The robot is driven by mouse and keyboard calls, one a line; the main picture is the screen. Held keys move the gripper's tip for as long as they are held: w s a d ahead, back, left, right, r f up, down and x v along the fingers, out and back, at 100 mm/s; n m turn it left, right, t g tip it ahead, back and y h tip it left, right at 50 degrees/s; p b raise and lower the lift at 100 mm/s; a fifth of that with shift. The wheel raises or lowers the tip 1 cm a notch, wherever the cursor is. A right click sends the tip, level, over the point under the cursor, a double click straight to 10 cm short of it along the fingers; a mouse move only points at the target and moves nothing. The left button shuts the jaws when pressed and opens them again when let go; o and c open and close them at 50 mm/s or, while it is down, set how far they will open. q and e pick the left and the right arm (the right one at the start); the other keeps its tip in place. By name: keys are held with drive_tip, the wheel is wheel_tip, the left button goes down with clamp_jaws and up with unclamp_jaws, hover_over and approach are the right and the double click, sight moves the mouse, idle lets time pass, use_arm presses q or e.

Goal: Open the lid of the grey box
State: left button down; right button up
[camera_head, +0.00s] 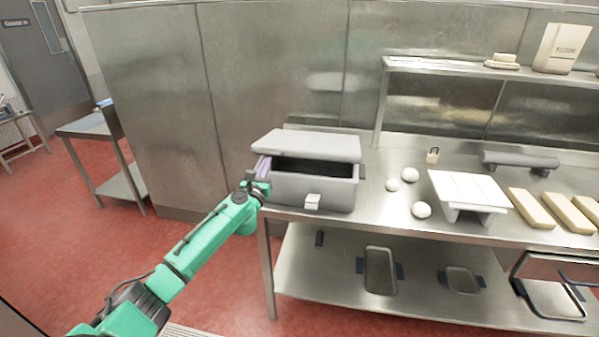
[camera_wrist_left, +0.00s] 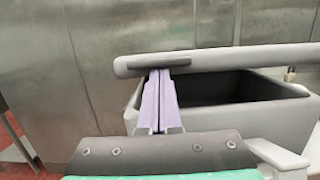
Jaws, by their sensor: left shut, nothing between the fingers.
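The grey box (camera_head: 325,191) stands at the left end of the steel table. Its lid (camera_head: 308,145) is raised and tilted, with a dark gap between it and the box rim. In the left wrist view the lid (camera_wrist_left: 230,58) lies across above the open box (camera_wrist_left: 290,120). My left gripper (camera_head: 262,168) is at the box's left front corner. Its purple fingers (camera_wrist_left: 158,98) are shut and empty, with the tips at the underside of the lid's edge. A small white latch piece (camera_head: 312,201) is on the box front. My right gripper is not in view.
A lower shelf (camera_head: 330,270) holds trays. Steel wall panels (camera_head: 270,70) stand close behind the box.

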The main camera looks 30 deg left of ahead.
sight(268, 152)
use_arm(q)
drive_tip(key=r+p, duration=0.1)
drive_tip(key=w+r+p, duration=0.1)
drive_tip(key=r, duration=0.1)
drive_tip(key=w+r+p, duration=0.1)
drive_tip(key=p, duration=0.1)
drive_tip(key=shift+a+r, duration=0.3)
drive_tip(key=shift+a, duration=0.05)
drive_tip(key=r+p, duration=0.1)
drive_tip(key=w+r+p, duration=0.2)
drive_tip(key=shift+a+r, duration=0.35)
drive_tip(key=shift+w+a+r, duration=0.3)
drive_tip(key=shift+w+r, duration=0.5)
drive_tip(key=shift+w+a+r, duration=0.15)
drive_tip(key=shift+w+r, duration=0.1)
drive_tip(key=shift+w, duration=0.05)
drive_tip(key=w+r+b, duration=0.1)
drive_tip(key=w+a+r+b, duration=0.1)
drive_tip(key=w, duration=0.1)
drive_tip(key=w+r+b, duration=0.1)
drive_tip(key=shift+w+a+r+b, duration=0.1)
drive_tip(key=shift+w+a+b, duration=0.15)
drive_tip(key=shift+w+b, duration=0.15)
